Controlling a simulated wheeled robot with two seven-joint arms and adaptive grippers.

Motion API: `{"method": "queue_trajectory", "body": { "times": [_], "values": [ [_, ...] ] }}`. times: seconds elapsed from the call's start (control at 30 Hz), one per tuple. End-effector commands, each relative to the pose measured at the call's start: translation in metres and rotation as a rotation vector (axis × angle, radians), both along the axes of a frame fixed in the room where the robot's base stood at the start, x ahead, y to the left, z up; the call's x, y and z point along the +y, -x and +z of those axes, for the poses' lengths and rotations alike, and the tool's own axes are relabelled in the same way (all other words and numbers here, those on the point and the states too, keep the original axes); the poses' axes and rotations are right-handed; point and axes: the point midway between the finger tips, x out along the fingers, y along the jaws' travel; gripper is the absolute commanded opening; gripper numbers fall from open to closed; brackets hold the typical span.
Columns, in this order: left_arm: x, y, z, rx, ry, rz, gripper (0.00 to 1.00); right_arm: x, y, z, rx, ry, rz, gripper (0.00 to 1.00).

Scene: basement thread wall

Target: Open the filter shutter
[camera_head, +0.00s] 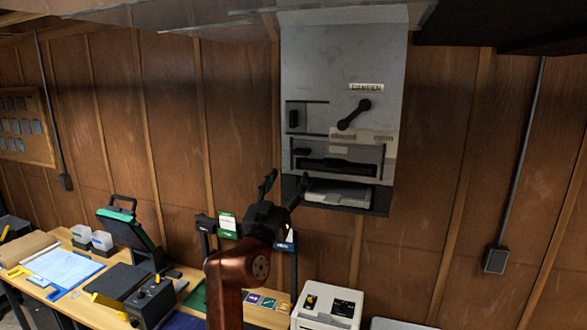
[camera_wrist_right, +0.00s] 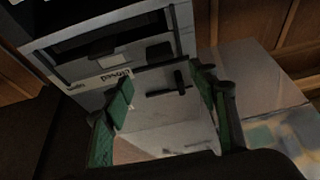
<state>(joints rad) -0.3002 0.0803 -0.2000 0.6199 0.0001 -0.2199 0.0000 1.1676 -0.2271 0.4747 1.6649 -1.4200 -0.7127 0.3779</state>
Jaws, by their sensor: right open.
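A grey wall cabinet (camera_head: 325,65) hangs on the panelled wall; it also shows turned in the right wrist view (camera_wrist_right: 85,65). A black lever (camera_head: 353,114) slants on its front, above small labels (camera_head: 362,136) that seem to read "closed" and "open". A small dark knob (camera_head: 293,118) sits on the left of the front. Which part is the filter shutter I cannot tell. My right gripper (camera_head: 285,187) is open and empty, below the cabinet's lower left. In the right wrist view a dark handle (camera_wrist_right: 168,90) shows between the spread green-padded fingers (camera_wrist_right: 163,85), apparently beyond them. My left gripper is out of view.
Below the cabinet front is a dark slot (camera_head: 335,165) with a pale tray (camera_head: 338,192). A wooden bench (camera_head: 95,305) at lower left carries a black device (camera_head: 128,235), papers and boxes. A white machine (camera_head: 327,308) stands at the bottom.

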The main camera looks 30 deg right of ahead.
Motion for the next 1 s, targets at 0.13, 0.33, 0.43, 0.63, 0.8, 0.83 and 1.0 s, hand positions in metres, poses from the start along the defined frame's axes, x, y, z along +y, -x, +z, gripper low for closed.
{"method": "queue_trajectory", "body": {
  "times": [0.13, 0.33, 0.43, 0.63, 0.8, 0.83, 1.0],
  "values": [
    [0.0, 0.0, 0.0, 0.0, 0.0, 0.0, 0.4, 0.013, 0.011, -0.008, 0.001, -0.001, 0.0, 0.54],
    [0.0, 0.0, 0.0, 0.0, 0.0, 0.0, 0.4, 0.018, 0.016, -0.01, 0.0, -0.001, -0.001, 0.54],
    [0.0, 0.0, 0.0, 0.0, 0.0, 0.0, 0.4, 0.018, 0.016, -0.01, 0.0, -0.001, -0.001, 0.54],
    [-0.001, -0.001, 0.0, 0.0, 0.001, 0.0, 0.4, 0.017, 0.015, -0.01, 0.0, -0.001, -0.001, 0.54],
    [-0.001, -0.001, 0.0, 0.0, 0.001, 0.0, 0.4, 0.016, 0.015, -0.013, 0.005, -0.003, -0.001, 0.54],
    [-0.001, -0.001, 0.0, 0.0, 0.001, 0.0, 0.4, 0.014, 0.014, -0.017, 0.01, -0.006, -0.002, 0.54],
    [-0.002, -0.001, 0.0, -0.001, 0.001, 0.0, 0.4, -0.016, 0.01, -0.083, 0.088, -0.054, -0.005, 0.54]
  ]
}}
